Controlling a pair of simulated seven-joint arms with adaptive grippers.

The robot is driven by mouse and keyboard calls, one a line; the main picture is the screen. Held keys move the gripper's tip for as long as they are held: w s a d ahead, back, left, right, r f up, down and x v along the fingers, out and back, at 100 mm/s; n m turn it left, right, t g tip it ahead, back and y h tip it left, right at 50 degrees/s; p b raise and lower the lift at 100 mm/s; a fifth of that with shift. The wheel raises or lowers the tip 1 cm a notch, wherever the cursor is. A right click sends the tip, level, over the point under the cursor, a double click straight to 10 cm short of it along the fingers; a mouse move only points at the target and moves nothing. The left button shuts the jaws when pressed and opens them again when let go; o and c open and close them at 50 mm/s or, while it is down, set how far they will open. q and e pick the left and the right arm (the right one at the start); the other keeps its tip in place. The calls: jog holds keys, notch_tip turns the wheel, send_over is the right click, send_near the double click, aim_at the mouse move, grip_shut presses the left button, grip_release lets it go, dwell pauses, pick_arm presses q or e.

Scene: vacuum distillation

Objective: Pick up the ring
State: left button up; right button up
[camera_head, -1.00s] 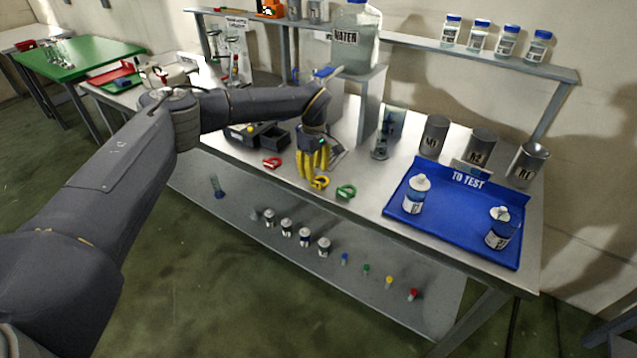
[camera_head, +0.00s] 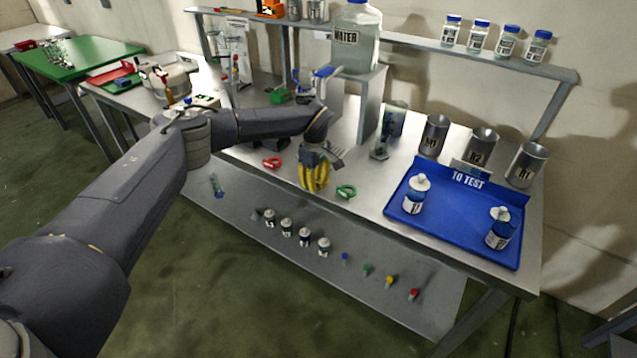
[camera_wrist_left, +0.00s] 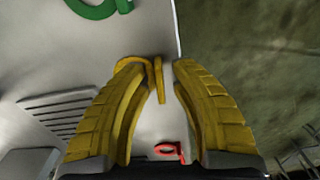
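The yellow ring (camera_wrist_left: 157,80) shows in the left wrist view between the fingertips of my left gripper (camera_wrist_left: 160,72). It has a round part and a straight tab, and its colour nearly matches the yellow fingers. The fingers are bowed and stand apart, with a narrow gap beside the ring's tab. In the head view my left gripper (camera_head: 314,188) is low over the table's front edge and hides most of the yellow ring. A red ring (camera_head: 272,162) lies to its left and a green ring (camera_head: 346,191) to its right. My right gripper is not in view.
A blue "TO TEST" tray (camera_head: 462,236) with two bottles stands at the right. Metal cups (camera_head: 481,146) stand behind it, and a large water jug (camera_head: 356,45) sits on a raised stand. A lower shelf (camera_head: 250,255) holds several small items.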

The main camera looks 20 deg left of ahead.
pick_arm(q)
grip_shut()
